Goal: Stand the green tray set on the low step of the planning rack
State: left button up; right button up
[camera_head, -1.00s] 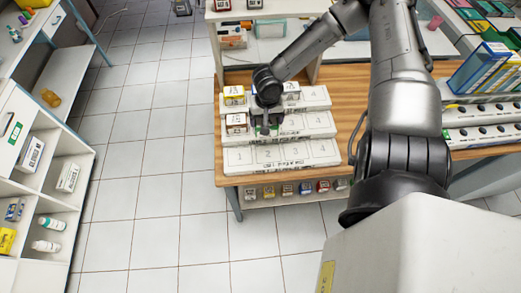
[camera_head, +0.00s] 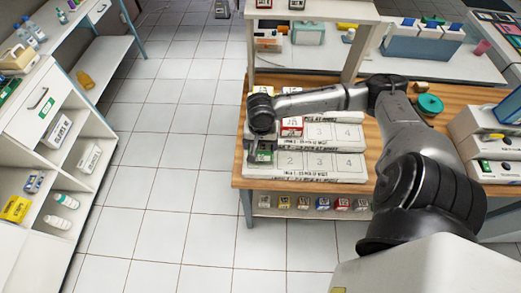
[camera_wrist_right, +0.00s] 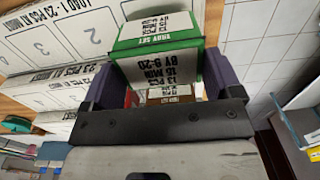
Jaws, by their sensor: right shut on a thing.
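The green tray set (camera_head: 263,156) is a small box with a white printed label. My right gripper (camera_head: 262,147) is shut on it, at the left end of the planning rack's low step (camera_head: 320,175), around slot 1. In the right wrist view the green tray set (camera_wrist_right: 157,45) sits between the two dark fingers (camera_wrist_right: 160,80), label readable. I cannot tell whether its base touches the step. Slots 2, 3 and 4 of the low step are bare. My left gripper is not in view.
A red-labelled box (camera_head: 291,127) stands on the middle step behind, with slots 3 and 4 bare beside it. A brown box (camera_wrist_right: 170,92) shows past the fingers in the wrist view. Several small boxes (camera_head: 322,203) line the shelf below the tabletop.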

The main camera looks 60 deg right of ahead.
aim_at(261, 150)
jog(key=shift+f+b, duration=0.6)
jog(key=shift+f, duration=1.4)
jog(key=o, duration=0.8)
jog(key=shift+f, duration=0.1)
jog(key=shift+o, duration=0.2)
